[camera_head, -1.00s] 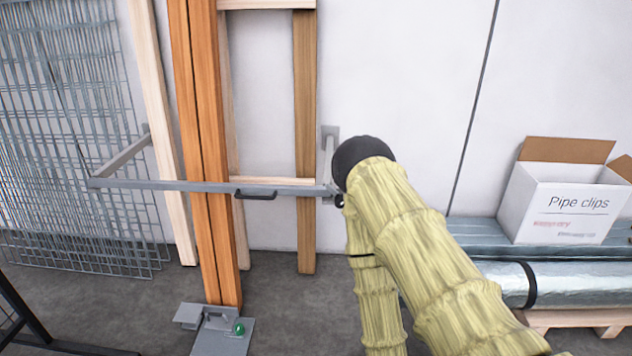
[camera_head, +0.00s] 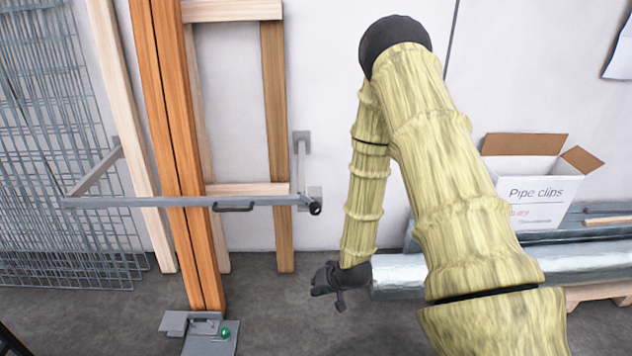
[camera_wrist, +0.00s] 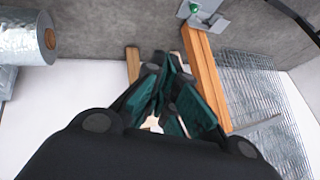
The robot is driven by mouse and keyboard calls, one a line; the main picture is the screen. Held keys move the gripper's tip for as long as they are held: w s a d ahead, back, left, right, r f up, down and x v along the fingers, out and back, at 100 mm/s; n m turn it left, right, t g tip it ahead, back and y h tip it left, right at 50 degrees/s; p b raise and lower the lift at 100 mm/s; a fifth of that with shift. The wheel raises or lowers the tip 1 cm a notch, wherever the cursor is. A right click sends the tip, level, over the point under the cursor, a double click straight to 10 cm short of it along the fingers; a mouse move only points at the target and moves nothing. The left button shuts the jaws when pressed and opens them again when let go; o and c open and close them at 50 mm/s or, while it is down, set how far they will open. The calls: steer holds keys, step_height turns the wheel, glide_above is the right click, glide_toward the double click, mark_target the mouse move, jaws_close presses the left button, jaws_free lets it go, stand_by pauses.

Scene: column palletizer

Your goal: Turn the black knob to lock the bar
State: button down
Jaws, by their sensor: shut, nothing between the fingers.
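The grey bar (camera_head: 150,202) lies level across the front of the orange timber posts (camera_head: 176,150), between a bracket arm at the left and one at the right. It has a dark handle (camera_head: 234,208) near its right part. The black knob (camera_head: 315,208) is at the bar's right end, in plain view; its turn position is too small to tell. My gripper (camera_head: 320,288) is below the knob, apart from it, near the silver pipe's left end. In the wrist view its dark green fingers (camera_wrist: 168,80) are together and hold nothing. The knob is not visible there.
A grey foot plate with a green button (camera_head: 224,333) is on the floor below the posts. Wire mesh panels (camera_head: 60,230) stand at the left. At the right are a silver pipe (camera_head: 400,275) and a "Pipe clips" box (camera_head: 535,190). Floor between is clear.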

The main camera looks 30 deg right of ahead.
steer(key=w+d+r+m+t+p, duration=0.25)
steer(key=w+d+r, duration=0.35)
steer(key=d+r, duration=0.45)
steer(key=w+d+r+m+t+p, duration=0.3)
steer(key=w+d+r, duration=0.35)
steer(key=r, duration=0.65)
steer(key=n+p, duration=0.2)
glide_above(311, 204)
steer(key=s+d, duration=0.2)
steer(key=d, duration=0.3)
steer(key=shift+f, duration=2.35)
steer(key=shift+m+g, duration=0.25)
steer(key=shift+w+a+f, duration=0.45)
steer(key=shift+a+f, duration=0.25)
steer(key=shift+f, duration=0.05)
steer(key=shift+w+a+f, duration=0.4)
steer(key=shift+a+f, duration=0.25)
steer(key=shift+f, duration=0.1)
steer(key=shift+a, duration=0.1)
